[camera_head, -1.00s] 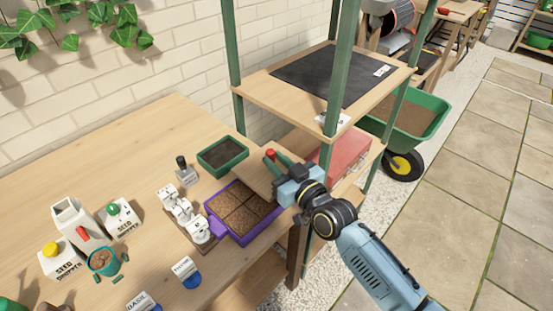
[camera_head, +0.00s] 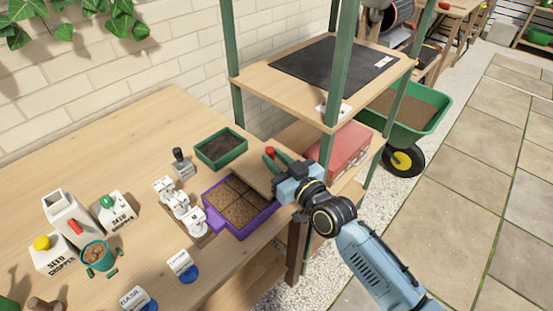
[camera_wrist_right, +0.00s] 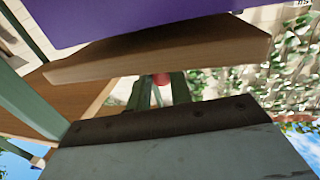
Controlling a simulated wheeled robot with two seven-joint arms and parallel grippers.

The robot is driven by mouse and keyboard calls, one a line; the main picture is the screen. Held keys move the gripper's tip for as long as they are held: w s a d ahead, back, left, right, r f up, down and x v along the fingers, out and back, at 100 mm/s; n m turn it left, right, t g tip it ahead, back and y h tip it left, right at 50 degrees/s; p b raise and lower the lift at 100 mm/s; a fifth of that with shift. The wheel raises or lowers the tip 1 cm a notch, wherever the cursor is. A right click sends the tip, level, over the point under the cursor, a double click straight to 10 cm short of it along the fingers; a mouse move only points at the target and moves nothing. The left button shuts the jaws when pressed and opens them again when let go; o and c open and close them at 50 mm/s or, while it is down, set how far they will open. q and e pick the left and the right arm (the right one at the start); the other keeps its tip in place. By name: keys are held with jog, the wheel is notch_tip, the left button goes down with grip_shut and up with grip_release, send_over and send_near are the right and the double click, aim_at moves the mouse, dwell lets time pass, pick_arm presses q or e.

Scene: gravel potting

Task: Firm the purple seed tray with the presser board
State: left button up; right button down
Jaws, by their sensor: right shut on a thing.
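The purple seed tray (camera_head: 268,222) sits on the bench near its right edge, with brown soil in several square compartments. It also shows as a purple surface at the top of the right wrist view (camera_wrist_right: 130,18). My right gripper (camera_head: 279,163) is shut on the wooden presser board (camera_head: 258,178), by its red-topped handle (camera_head: 269,151). The board (camera_wrist_right: 170,52) is beside the tray's far right side in the head view and overlaps its edge there; I cannot tell whether they touch. My left gripper is not in view.
A green tray of dark soil (camera_head: 221,147) stands behind the purple tray. White labelled pieces (camera_head: 180,208) stand close to its left. A shelf unit with a green post (camera_head: 338,85) rises at the right. Bare bench (camera_head: 110,150) lies to the left.

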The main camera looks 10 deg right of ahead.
jog(key=shift+f, duration=0.15)
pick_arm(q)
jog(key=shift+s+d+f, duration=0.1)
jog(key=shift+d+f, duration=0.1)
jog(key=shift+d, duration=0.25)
pick_arm(e)
jog(key=shift+f, duration=0.1)
pick_arm(q)
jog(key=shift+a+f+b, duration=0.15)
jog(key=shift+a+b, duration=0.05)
jog(key=shift+b, duration=0.15)
pick_arm(e)
jog(key=shift+f, duration=0.2)
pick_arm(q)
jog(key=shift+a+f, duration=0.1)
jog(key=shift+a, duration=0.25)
pick_arm(e)
jog(key=shift+f, duration=0.2)
jog(key=shift+f, duration=0.1)
